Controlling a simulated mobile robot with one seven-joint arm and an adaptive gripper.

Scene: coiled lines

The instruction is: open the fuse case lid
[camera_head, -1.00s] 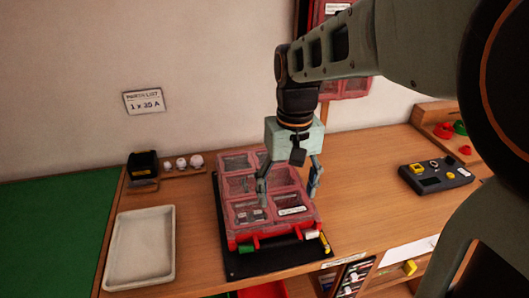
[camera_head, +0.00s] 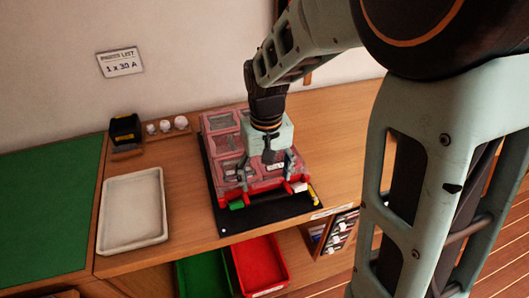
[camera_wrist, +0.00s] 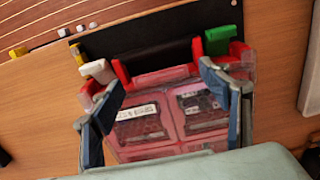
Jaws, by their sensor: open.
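The fuse case (camera_head: 219,122) is a red case with a clear, reddish compartmented lid, lying shut on a black mat. In the wrist view the green latch (camera_wrist: 217,40) is at upper right and the white latch (camera_wrist: 95,67) at upper left. My gripper (camera_head: 266,172) is open and empty, pointing down over the front part of the lid. Its fingers (camera_wrist: 160,82) straddle the front compartments in the wrist view. I cannot tell whether they touch the lid.
The black mat (camera_head: 262,213) reaches the table's front edge. A pale empty tray (camera_head: 133,208) and a dark box (camera_head: 125,131) with white knobs stand at left. Green (camera_head: 203,274) and red bins (camera_head: 260,265) are below. Bare wood lies between tray and mat.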

